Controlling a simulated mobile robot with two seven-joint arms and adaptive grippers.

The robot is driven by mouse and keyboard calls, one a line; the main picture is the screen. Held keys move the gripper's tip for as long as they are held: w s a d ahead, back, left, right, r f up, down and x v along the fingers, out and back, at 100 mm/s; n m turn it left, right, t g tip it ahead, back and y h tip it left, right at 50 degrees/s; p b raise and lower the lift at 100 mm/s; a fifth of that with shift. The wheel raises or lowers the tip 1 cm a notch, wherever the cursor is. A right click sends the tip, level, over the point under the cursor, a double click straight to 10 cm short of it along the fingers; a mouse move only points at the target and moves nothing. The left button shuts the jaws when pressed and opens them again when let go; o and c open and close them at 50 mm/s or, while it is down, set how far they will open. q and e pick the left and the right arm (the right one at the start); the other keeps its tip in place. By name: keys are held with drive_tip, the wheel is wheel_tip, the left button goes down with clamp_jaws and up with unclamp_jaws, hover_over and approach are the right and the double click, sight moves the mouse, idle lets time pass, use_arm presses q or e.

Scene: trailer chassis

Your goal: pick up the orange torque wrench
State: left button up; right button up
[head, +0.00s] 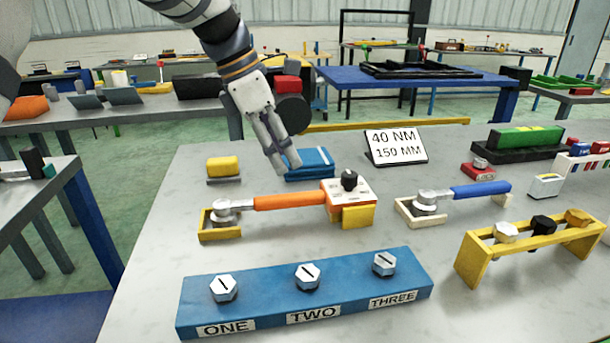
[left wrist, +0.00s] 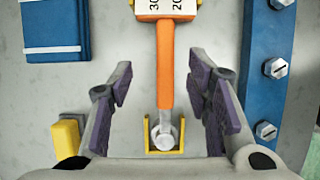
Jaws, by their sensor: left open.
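The orange torque wrench (head: 290,201) lies across the light table on a yellow cradle, its silver head at the left and a box with a black knob at the right. It also shows in the left wrist view (left wrist: 166,65), running between the fingers. My left gripper (head: 287,168) is open and empty, above and behind the wrench handle in the head view. The left wrist view shows its fingers (left wrist: 163,95) spread to either side of the handle, apart from it. My right gripper is not in view.
A blue block (head: 300,291) with several bolts lies in front of the wrench. A blue-handled wrench (head: 480,191) lies to the right. A blue folded item (head: 312,161) and a yellow block (head: 222,166) lie behind. A sign (head: 395,147) stands farther back.

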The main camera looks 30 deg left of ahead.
sight(303, 194)
use_arm(q)
drive_tip(key=x, duration=1.1)
drive_tip(key=shift+s+d+f, duration=0.25)
drive_tip(key=shift+s+f, duration=0.05)
drive_tip(key=shift+f, duration=0.1)
drive_tip(key=shift+r, duration=0.1)
clamp_jaws()
